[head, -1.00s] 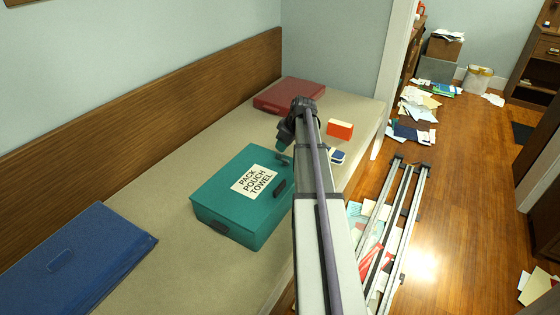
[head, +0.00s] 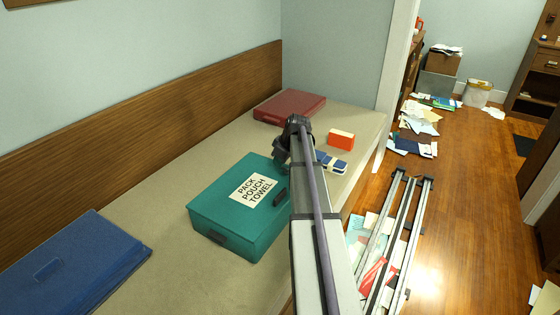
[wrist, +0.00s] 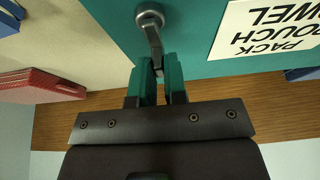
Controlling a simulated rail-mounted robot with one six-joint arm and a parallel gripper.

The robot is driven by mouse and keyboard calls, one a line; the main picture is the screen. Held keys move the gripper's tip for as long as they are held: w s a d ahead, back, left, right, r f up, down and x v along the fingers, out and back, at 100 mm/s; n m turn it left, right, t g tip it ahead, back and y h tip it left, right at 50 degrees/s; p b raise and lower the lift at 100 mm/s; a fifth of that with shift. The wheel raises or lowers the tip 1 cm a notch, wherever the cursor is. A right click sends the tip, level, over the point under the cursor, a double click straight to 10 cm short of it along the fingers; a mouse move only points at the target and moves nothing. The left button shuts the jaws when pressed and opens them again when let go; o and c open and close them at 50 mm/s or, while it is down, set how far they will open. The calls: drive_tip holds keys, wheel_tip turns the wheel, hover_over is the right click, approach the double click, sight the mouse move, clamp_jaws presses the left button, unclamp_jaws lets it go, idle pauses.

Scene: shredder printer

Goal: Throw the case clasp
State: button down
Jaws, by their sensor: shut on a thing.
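The teal case (head: 222,210) lies on the bench with its lid down and a white label reading "PACK POUCH TOWEL" (head: 254,189). It also fills the top of the wrist view (wrist: 200,42). A grey metal clasp (wrist: 152,28) with a round pivot sits on the case's lid beside the label. My gripper (wrist: 157,72) is shut on the free end of the clasp's lever, between teal fingertips. In the head view my gripper (head: 283,164) is at the case's far right corner. There my arm and wrist hide the clasp.
A red case (head: 289,106) lies at the bench's far end, and a blue case (head: 72,265) at the near left. An orange box (head: 341,140) and a dark blue strapped bundle (head: 332,163) lie right of my wrist. Papers (head: 415,125) litter the floor.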

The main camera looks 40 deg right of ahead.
drive_tip(key=shift+d+m, duration=0.1)
drive_tip(key=shift+m, duration=0.3)
drive_tip(key=m+h, duration=0.1)
drive_tip(key=m, duration=0.2)
drive_tip(key=shift+w+d+m+h, duration=0.1)
drive_tip(key=shift+d+m+h, duration=0.3)
drive_tip(key=m+h, duration=0.1)
drive_tip(key=m, duration=0.1)
drive_tip(key=d+m, duration=0.1)
drive_tip(key=m, duration=0.1)
drive_tip(key=shift+d+m+h, duration=0.1)
drive_tip(key=shift+m+h, duration=0.2)
drive_tip(key=shift+h, duration=0.1)
drive_tip(key=m, duration=0.1)
drive_tip(key=m+g+h, duration=0.1)
drive_tip(key=m, duration=0.1)
drive_tip(key=s+d+m, duration=0.1)
drive_tip(key=shift+s+d+m+g+h, duration=0.15)
drive_tip(key=shift+m+g+h, duration=0.15)
drive_tip(key=shift+m, duration=0.5)
drive_tip(key=shift+s+m+g+h, duration=0.15)
drive_tip(key=shift+m+g, duration=0.2)
drive_tip(key=shift+m, duration=0.45)
drive_tip(key=shift+s+d+m+g+h, duration=0.15)
drive_tip(key=shift+m+g+h, duration=0.15)
drive_tip(key=shift+m, duration=0.5)
drive_tip(key=shift+a, duration=0.1)
drive_tip(key=c, duration=1.2)
unclamp_jaws()
drive_tip(key=shift+o, duration=0.2)
